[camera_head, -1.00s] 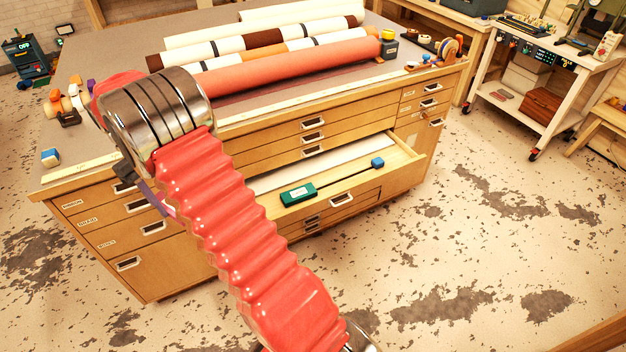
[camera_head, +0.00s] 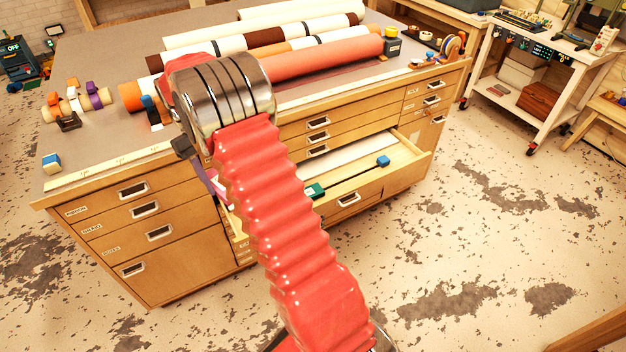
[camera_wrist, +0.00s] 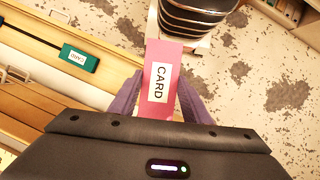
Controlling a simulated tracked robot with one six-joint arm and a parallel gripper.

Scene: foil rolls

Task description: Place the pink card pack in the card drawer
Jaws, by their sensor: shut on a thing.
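The pink card pack (camera_wrist: 158,80), with a white label reading CARD, is held between the purple fingers of my gripper (camera_wrist: 160,98) in the wrist view. In the head view my gripper (camera_head: 218,190) is mostly hidden behind my red arm, in front of the cabinet's left part. The open card drawer (camera_head: 412,160) is pulled out at the front of the cabinet. A green card pack (camera_head: 314,191) lies in it; it also shows in the wrist view (camera_wrist: 78,58), left of the pink pack. The pink pack appears outside the drawer, to one side of the green one.
A small blue object (camera_head: 383,160) lies at the drawer's right end. Closed, labelled drawers (camera_head: 145,210) are at the cabinet's left. Long rolls (camera_head: 330,62) and tape spools (camera_head: 95,98) cover parts of the worktop. Open floor surrounds the cabinet.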

